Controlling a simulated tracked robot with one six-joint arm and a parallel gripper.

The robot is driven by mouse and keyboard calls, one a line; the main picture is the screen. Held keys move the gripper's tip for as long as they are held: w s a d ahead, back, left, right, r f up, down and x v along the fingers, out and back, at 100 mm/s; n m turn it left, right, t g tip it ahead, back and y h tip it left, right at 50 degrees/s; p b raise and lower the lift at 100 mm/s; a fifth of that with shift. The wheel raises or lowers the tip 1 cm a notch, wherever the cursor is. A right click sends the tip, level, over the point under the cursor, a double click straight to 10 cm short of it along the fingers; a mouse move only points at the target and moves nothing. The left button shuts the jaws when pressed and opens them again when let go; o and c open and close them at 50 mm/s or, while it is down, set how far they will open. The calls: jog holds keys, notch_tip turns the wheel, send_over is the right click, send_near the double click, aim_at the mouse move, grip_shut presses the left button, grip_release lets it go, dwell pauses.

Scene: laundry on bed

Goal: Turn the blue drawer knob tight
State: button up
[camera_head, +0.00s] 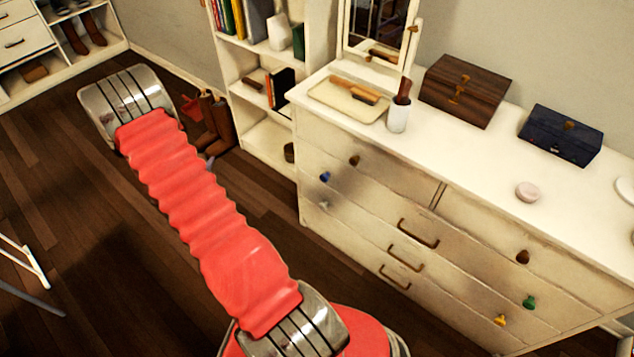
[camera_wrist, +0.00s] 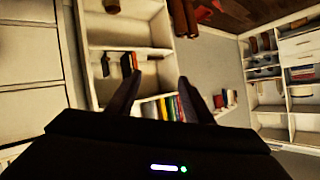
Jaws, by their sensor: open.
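The blue knob (camera_head: 325,176) is on the left end of the cream dresser's (camera_head: 340,235) front, below and left of a brown knob (camera_head: 354,160) and above a pale knob (camera_head: 322,205). Whether the blue knob is loose cannot be told. My gripper (camera_wrist: 160,75) shows in the wrist view as two dark fingers spread apart with nothing between them. It points toward the bookshelf (camera_wrist: 126,60), and no blue knob shows there. In the head view my red-sleeved arm is in sight, but the gripper itself is not.
The dresser front also has a dark knob (camera_head: 522,257), a green knob (camera_head: 529,302), a yellow knob (camera_head: 499,320) and bar handles (camera_head: 417,235). On top are a tray (camera_head: 335,104), a cup (camera_head: 398,119) and boxes (camera_head: 465,88). Boots (camera_head: 216,125) stand by the bookshelf.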

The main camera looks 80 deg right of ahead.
jog(key=s+d+f+m+g+h, duration=0.2)
jog(key=s+d+f+g, duration=0.15)
jog(key=s+f, duration=0.4)
jog(key=m+g+h, duration=0.2)
jog(key=g, duration=0.6)
send_near(323, 178)
jog(key=s+v, duration=0.1)
jog(key=v, duration=0.5)
jog(key=shift+w+f, duration=0.2)
jog(key=shift+w, duration=0.05)
jog(key=shift+t, duration=0.35)
jog(key=x, duration=1.3)
jog(key=shift+s+d+r, duration=0.15)
jog(key=shift+d+r, duration=0.05)
jog(key=shift+d, duration=0.1)
jog(key=c, duration=1)
